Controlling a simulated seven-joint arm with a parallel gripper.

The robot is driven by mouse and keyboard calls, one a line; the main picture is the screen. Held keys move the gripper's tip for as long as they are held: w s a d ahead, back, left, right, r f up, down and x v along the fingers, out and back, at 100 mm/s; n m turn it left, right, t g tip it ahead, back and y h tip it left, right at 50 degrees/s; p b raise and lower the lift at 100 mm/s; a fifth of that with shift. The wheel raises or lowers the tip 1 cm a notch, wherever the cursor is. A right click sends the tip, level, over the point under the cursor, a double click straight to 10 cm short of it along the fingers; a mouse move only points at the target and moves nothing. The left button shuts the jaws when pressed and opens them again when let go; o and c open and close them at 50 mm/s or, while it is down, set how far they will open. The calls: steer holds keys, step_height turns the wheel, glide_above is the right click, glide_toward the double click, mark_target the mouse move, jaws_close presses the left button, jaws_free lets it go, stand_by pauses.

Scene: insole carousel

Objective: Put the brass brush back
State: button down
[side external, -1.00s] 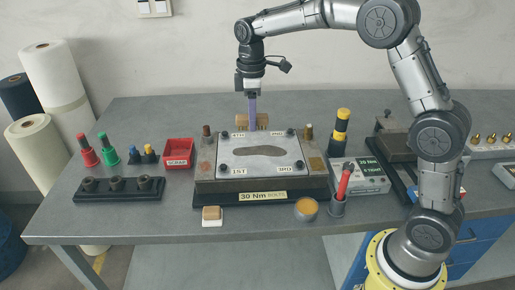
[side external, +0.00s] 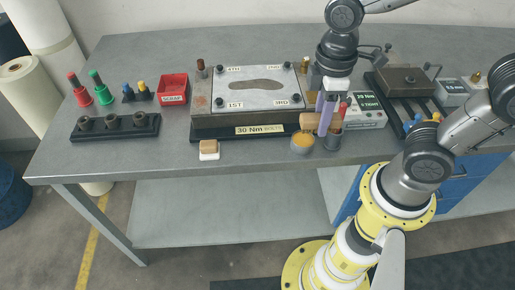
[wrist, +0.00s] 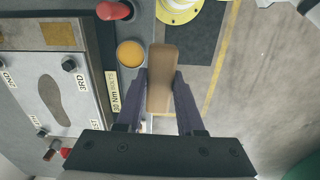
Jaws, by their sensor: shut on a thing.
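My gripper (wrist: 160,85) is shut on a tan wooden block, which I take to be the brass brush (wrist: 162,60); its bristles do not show. In the side view my gripper (side external: 325,118) hangs near the front right of the fixture, with the brush (side external: 308,122) between its purple fingers. The brush is just above or behind the orange-filled dish (side external: 302,143) and the grey cup (side external: 333,140) with a red-handled tool. In the wrist view the brush is right of the dish (wrist: 130,53), over the bench edge and floor. Its clearance is unclear.
The bolted fixture plate (side external: 218,87) with an insole shape sits left of my gripper. A small wooden block (side external: 209,146) lies on a white pad in front. A red scrap bin (side external: 172,98) and a socket rack (side external: 115,127) stand left. The bench front left is clear.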

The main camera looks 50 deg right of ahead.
steer(key=shift+s+a+r, duration=0.25)
steer(key=shift+r, duration=0.05)
steer(key=shift+w+a, duration=0.15)
steer(key=shift+w, duration=0.1)
steer(key=w+a+f, duration=0.3)
steer(key=w+f, duration=0.1)
steer(key=w, duration=0.4)
glide_above(258, 150)
steer(key=f, duration=0.5)
steer(key=shift+s+d, duration=0.1)
steer(key=shift+s, duration=0.1)
steer(key=shift+w+f, duration=0.15)
steer(key=shift+f, duration=0.2)
steer(key=shift+w+f, duration=0.1)
steer(key=shift+f, duration=1.5)
steer(key=shift+f, duration=0.15)
steer(key=c, duration=0.8)
jaws_free()
